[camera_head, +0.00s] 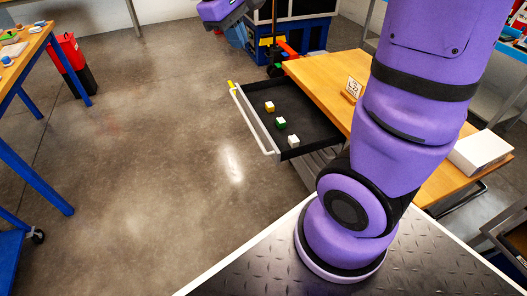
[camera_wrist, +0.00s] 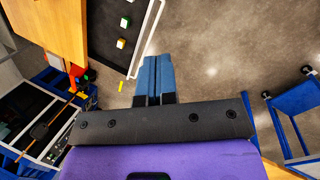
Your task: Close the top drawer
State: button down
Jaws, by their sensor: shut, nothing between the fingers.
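The top drawer (camera_head: 303,124) is pulled out from the wooden-topped table (camera_head: 318,78) in the head view. It has a dark inside and a white front with a bar handle (camera_head: 251,119). A yellow block (camera_head: 269,106), a green block (camera_head: 281,123) and a white block (camera_head: 293,141) lie in it. The drawer also shows at the top of the wrist view (camera_wrist: 106,43). My gripper (camera_wrist: 154,62) has its blue fingers together and empty, beside the drawer's front edge in the picture. In the head view it is mostly out of frame at the top.
A blue-legged workbench (camera_head: 38,42) and a red container (camera_head: 68,52) are at the left. The concrete floor (camera_head: 150,150) before the drawer is clear.

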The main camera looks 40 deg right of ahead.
aim_at(331, 134)
jog(key=w+f+n+g+h, duration=0.2)
jog(key=w+f+g+h, duration=0.1)
jog(key=w+f, duration=0.75)
jog(key=w+f+n+g+h, duration=0.1)
jog(key=w+f+n+h, duration=0.2)
jog(key=f, duration=1)
jog(key=w+f+n+g+h, duration=0.1)
jog(key=w+f+n+h, duration=0.2)
jog(key=f, duration=1)
jog(key=s+f+n+t+h, duration=0.1)
jog(key=s+f+n+h, duration=0.15)
jog(key=f, duration=0.55)
jog(key=s+f+n+h, duration=0.1)
jog(key=f+h, duration=0.2)
jog(key=f, duration=0.5)
jog(key=shift+y, duration=0.25)
jog(key=x, duration=1.4)
jog(key=shift+d+f, duration=0.2)
jog(key=shift+d, duration=0.2)
jog(key=shift+d, duration=0.1)
jog(key=x, duration=3.1)
jog(key=shift+d+f, duration=0.2)
jog(key=shift+d, duration=0.05)
jog(key=shift+s+d+r, duration=0.1)
jog(key=shift+d, duration=0.4)
jog(key=shift+d, duration=0.1)
